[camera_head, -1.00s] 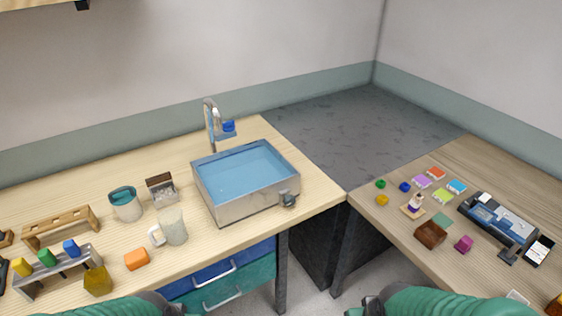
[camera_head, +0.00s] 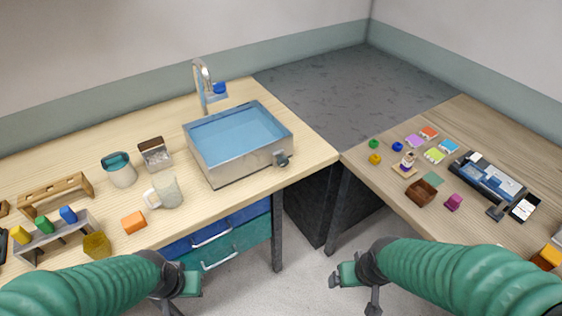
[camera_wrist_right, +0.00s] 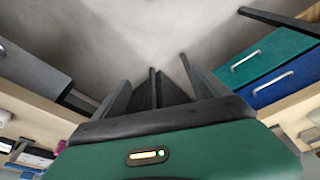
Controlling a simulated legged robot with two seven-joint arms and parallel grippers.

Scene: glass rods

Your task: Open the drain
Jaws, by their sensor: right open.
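A metal sink basin (camera_head: 222,174) holding blue water (camera_head: 238,133) stands on the left wooden table, near its right front corner. A small dark grey drain valve (camera_head: 282,158) sticks out of the basin's front wall near its right end. A faucet (camera_head: 205,85) with a blue handle (camera_head: 220,88) stands behind the basin. My left gripper (camera_head: 182,292) is low in front of the drawers, apart from the basin; its jaws are not clear. My right gripper (camera_head: 352,290) is open and empty over the floor, below and right of the valve. It also shows in the right wrist view (camera_wrist_right: 155,85).
A mug (camera_head: 167,191), a teal-topped cup (camera_head: 119,170), a small box (camera_head: 155,154) and an orange block (camera_head: 133,222) stand left of the basin. Drawers (camera_head: 225,250) are under the table. Small items crowd the right table (camera_head: 385,200). The floor gap between tables is open.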

